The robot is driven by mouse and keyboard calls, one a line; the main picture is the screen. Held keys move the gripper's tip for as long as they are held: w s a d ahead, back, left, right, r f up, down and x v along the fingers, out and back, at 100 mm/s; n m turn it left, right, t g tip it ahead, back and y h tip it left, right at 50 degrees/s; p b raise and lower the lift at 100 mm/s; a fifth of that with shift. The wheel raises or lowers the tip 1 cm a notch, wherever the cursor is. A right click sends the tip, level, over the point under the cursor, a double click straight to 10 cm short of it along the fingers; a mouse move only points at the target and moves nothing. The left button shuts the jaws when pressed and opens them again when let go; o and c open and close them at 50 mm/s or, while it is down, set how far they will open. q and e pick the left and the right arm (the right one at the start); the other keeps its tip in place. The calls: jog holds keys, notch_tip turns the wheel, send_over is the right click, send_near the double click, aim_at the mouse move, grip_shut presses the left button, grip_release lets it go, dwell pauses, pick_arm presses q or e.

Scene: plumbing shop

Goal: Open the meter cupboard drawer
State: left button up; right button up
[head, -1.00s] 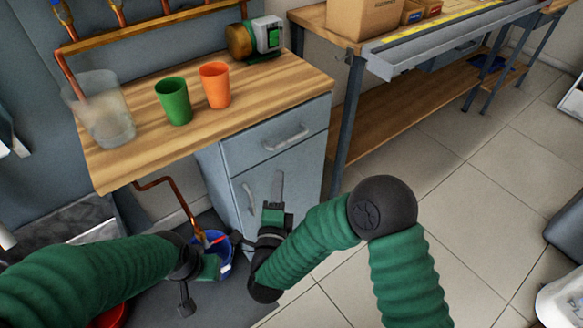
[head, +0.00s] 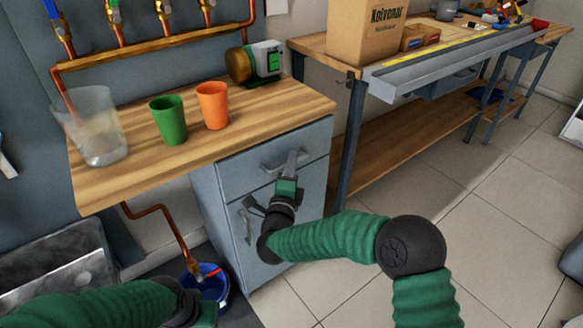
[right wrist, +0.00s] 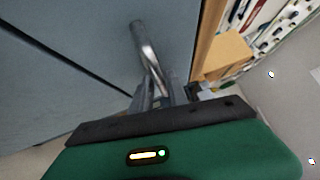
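The grey meter cupboard (head: 236,180) stands under the wooden worktop. Its drawer (head: 250,166) is at the top, flush with the front, with a bar handle (head: 270,166). A door with its own handle (head: 247,228) is below. My right gripper (head: 292,158) is at the right part of the drawer handle. In the right wrist view the handle (right wrist: 146,48) runs down between the fingers (right wrist: 162,95), which look apart; contact is unclear. My left gripper (head: 205,314) is at the bottom edge, partly cut off.
A green cup (head: 168,121), an orange cup (head: 213,106) and a clear container (head: 98,135) stand on the worktop (head: 135,180). A blue bucket (head: 210,286) is on the floor left of the cupboard. A workbench (head: 345,72) stands to the right. The tiled floor in front is clear.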

jog(key=shift+w+r, duration=0.1)
jog(key=shift+w, duration=0.05)
jog(key=c, duration=0.4)
grip_shut()
jog(key=shift+f, duration=0.2)
dwell(0.8)
